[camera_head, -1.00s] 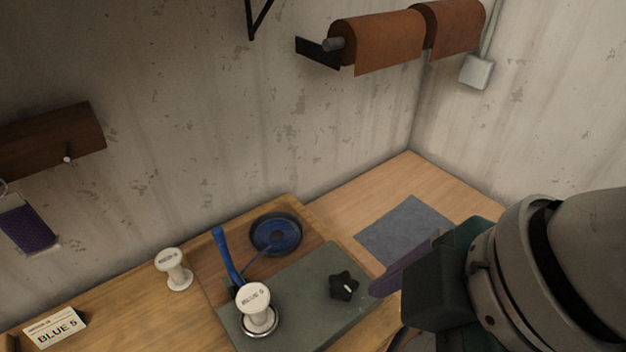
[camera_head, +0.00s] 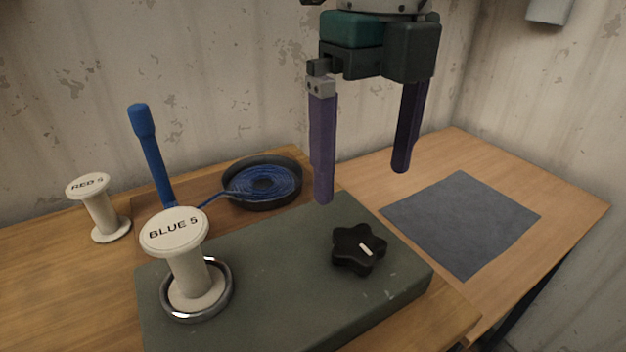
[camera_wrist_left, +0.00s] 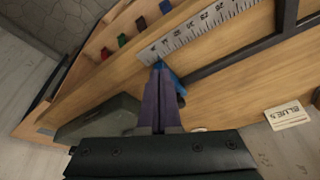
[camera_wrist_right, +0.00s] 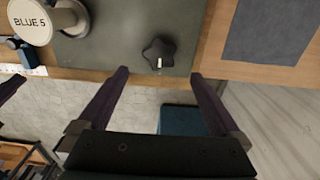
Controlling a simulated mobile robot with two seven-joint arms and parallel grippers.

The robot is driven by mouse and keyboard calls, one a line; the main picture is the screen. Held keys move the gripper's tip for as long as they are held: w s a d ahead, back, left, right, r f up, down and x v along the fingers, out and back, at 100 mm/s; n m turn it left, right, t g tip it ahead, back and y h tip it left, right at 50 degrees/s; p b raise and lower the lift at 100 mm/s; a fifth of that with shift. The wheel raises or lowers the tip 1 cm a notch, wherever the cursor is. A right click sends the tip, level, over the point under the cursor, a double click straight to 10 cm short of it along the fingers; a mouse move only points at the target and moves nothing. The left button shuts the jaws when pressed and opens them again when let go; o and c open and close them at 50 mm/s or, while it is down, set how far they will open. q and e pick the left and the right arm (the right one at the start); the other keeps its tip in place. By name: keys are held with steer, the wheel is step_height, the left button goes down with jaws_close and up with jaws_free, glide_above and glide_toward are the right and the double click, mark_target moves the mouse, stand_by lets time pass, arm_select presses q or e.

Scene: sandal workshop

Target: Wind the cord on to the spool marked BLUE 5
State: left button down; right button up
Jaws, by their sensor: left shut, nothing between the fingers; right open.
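The white spool marked BLUE 5 (camera_head: 190,258) stands upright inside a metal ring on a grey-green base (camera_head: 280,290). A black star-shaped knob (camera_head: 358,249) with a white mark sits on the same base to its right. A coil of blue cord (camera_head: 262,184) lies in a dark round dish behind, its end running to a blue-handled lever (camera_head: 152,155). My right gripper (camera_head: 362,188) is open and empty, above and behind the knob, fingers pointing down; its wrist view also shows the knob (camera_wrist_right: 159,53). My left gripper (camera_wrist_left: 160,72) is shut and empty, outside the head view.
A second white spool marked RED 5 (camera_head: 98,208) stands at the left. A grey mat (camera_head: 462,222) lies on the bare table at the right. In the left wrist view, a ruler (camera_wrist_left: 200,30) and a BLUE 5 card (camera_wrist_left: 288,115) show.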

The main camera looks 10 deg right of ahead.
mark_target(356, 243)
arm_select(q)
steer(key=shift+a, duration=0.1)
arm_select(e)
step_height(356, 243, down, 9)
steer(key=shift+f, duration=0.1)
steer(key=shift+c, duration=0.2)
steer(key=c, duration=1.2)
steer(key=shift+a, duration=0.1)
arm_select(q)
steer(key=shift+r, duration=0.2)
arm_select(e)
steer(key=shift+m, duration=0.3)
